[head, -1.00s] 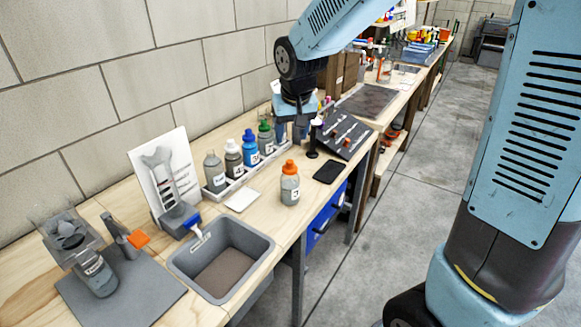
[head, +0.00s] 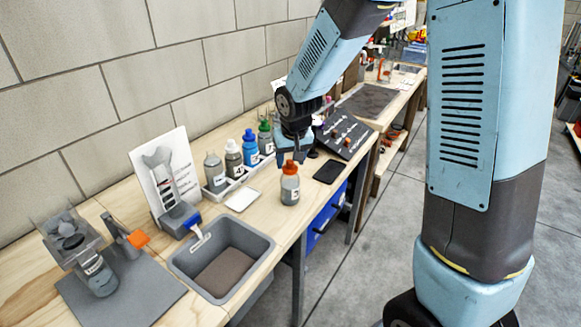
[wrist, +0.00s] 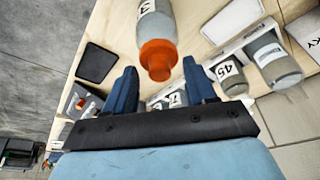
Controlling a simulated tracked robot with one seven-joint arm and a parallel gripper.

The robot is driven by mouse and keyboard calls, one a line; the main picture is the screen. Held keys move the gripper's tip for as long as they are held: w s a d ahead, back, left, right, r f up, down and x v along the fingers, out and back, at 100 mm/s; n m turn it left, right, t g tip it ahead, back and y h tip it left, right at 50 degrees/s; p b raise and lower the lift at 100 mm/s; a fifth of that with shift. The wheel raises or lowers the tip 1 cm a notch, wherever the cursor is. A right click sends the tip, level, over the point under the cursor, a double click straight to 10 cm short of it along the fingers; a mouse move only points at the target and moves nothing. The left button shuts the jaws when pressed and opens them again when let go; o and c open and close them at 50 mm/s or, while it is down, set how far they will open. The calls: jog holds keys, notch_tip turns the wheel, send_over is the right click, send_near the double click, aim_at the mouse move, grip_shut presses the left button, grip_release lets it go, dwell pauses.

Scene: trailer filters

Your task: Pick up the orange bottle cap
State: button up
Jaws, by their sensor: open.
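The orange bottle cap (head: 290,167) sits on top of a grey bottle (head: 290,187) that stands upright on the workbench near its front edge. In the wrist view the orange cap (wrist: 158,58) shows just beyond the fingertips, roughly midway between them, with the bottle (wrist: 156,22) behind it. My gripper (head: 290,155) is just above the cap in the head view. I cannot tell whether a finger touches the cap.
A white tray (head: 241,178) holds several bottles behind the orange-capped one. A black phone-like slab (head: 329,172) lies to its right, and a white pad (head: 243,200) to its left.

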jog(key=shift+f, duration=0.1)
grip_shut()
dwell(0.5)
